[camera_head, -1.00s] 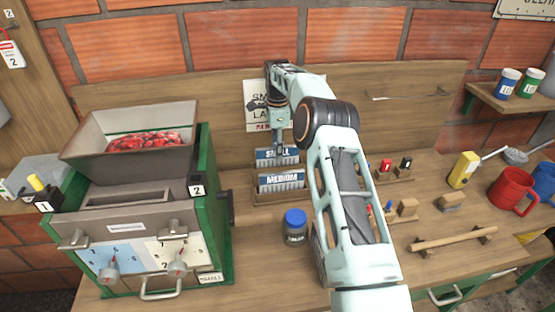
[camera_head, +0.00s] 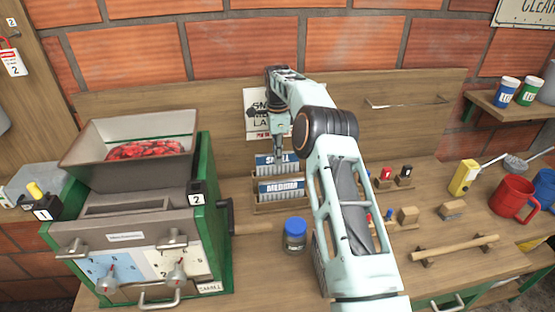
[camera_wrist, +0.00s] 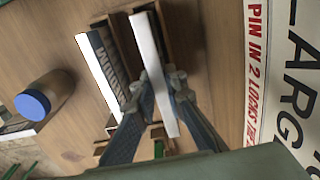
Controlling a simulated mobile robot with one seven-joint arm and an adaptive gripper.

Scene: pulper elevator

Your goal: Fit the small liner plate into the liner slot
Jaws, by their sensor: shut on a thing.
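The small liner plate (camera_head: 268,164), with a blue label above a white ribbed part, stands in the rear place of a wooden rack, behind the medium plate. My gripper (camera_head: 279,155) points down at its top edge. In the wrist view my gripper (camera_wrist: 165,82) is shut on the small plate, seen edge-on as a white strip (camera_wrist: 150,50). The plate's lower end is still at the rack; I cannot tell whether it is clear of it. A long dark slot (camera_head: 128,203) shows on top of the green machine at left; I cannot tell whether it is the liner slot.
The medium plate (camera_head: 281,189) stands close in front, and beside it in the wrist view (camera_wrist: 103,70). A blue-lidded jar (camera_head: 295,236) stands in front of the rack. The green machine (camera_head: 215,235) with its hopper (camera_head: 85,150) stands left. A sign hangs behind.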

